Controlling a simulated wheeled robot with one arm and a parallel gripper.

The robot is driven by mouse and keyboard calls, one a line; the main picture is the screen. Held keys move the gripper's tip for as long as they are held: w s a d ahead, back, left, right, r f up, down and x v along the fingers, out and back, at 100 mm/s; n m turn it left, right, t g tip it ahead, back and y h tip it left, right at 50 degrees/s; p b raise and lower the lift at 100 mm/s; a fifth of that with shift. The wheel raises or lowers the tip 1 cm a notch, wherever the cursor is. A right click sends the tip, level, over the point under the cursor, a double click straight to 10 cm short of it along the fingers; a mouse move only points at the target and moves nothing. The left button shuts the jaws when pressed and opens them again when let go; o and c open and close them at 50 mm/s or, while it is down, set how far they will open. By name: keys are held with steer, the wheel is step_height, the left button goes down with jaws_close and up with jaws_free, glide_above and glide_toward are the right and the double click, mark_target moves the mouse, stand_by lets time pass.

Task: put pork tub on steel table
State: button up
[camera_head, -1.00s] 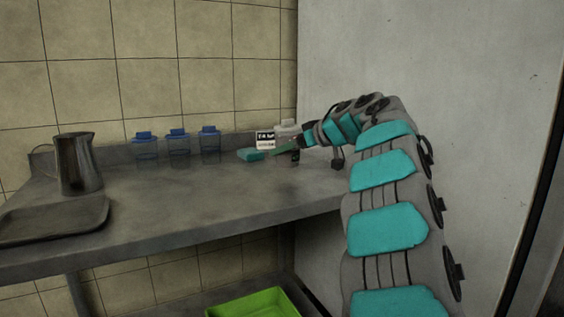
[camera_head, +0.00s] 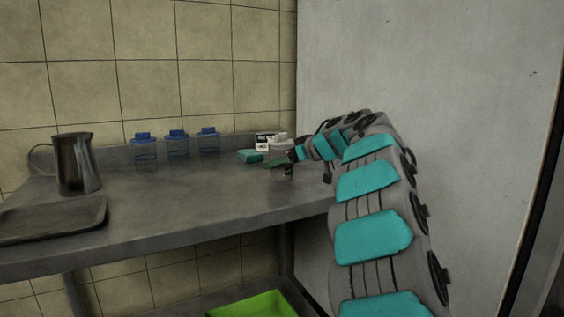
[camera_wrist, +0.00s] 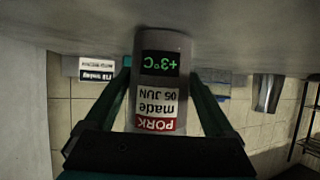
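The pork tub (camera_wrist: 162,52) is a pale grey cylinder in the wrist view. Its label, upside down there, reads PORK, made 05 JUN, with a dark +3°C panel. My gripper (camera_wrist: 162,90) has one finger along each side of the tub and is shut on it. In the head view my gripper (camera_head: 277,163) is over the right part of the steel table (camera_head: 190,205). The tub's pale top (camera_head: 282,144) shows behind a finger, which hides much of its body. The tub looks upright, low over the tabletop; I cannot tell whether its bottom touches.
A teal block (camera_head: 249,156) and a black-and-white card (camera_head: 264,140) are close by. Several blue-lidded jars (camera_head: 177,146) stand along the back. A metal jug (camera_head: 77,165) and dark tray (camera_head: 52,219) are left. A green bin (camera_head: 252,304) is below. The table's middle is clear.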

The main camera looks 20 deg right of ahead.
steer(key=shift+o, duration=0.6)
steer(key=p+v, duration=0.1)
steer(key=v, duration=1.1)
steer(key=shift+r, duration=0.15)
steer(key=shift+r, duration=0.1)
